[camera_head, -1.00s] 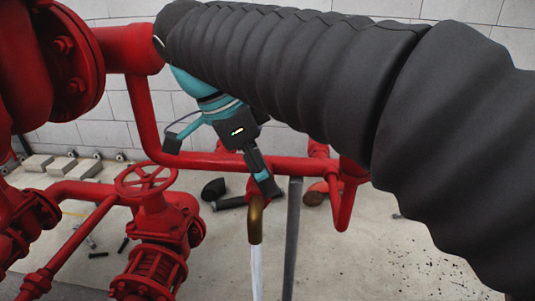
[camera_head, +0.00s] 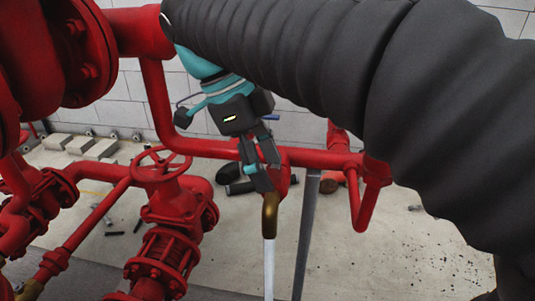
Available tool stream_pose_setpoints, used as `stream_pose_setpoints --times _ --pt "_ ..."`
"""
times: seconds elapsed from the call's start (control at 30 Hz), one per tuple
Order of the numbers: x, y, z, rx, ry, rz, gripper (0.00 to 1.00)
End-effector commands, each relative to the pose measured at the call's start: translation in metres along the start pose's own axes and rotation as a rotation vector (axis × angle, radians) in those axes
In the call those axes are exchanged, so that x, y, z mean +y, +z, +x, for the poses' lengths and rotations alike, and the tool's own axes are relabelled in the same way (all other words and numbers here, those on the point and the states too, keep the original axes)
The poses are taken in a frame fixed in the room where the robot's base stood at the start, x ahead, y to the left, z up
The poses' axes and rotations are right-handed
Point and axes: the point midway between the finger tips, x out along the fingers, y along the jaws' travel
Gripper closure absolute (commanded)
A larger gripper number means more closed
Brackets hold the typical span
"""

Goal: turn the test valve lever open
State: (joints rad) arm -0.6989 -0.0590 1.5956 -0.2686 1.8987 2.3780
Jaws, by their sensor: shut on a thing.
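The test valve (camera_head: 284,178) is a small red body on the horizontal red pipe, with a curved brass spout (camera_head: 270,213) below it. A white stream (camera_head: 268,268) runs straight down from the spout. My gripper (camera_head: 259,178), dark with teal parts, points down at the valve, just above and left of the spout. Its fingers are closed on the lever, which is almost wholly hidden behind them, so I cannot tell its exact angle.
A red handwheel (camera_head: 158,167) on a flanged valve stands to the left. A grey post (camera_head: 306,235) rises right of the stream. A red pipe loop (camera_head: 369,200) hangs farther right. Grey blocks (camera_head: 80,146) lie by the wall. Floor at the right is open.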

Motion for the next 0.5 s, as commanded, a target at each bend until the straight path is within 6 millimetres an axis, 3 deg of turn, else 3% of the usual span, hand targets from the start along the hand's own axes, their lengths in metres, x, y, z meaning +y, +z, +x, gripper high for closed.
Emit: stream_pose_setpoints --times 0.17,0.2,0.27,0.5 --pt "0.0 0.0004 0.0005 0.001 0.0 0.001 0.98" --pt "-0.0001 0.0005 0.0005 0.001 0.0 0.001 0.28" --pt "-0.0001 0.0005 0.0004 0.0 0.0 0.001 0.13" --pt "-0.0003 0.0002 0.0002 -0.001 0.0 0.001 0.09"
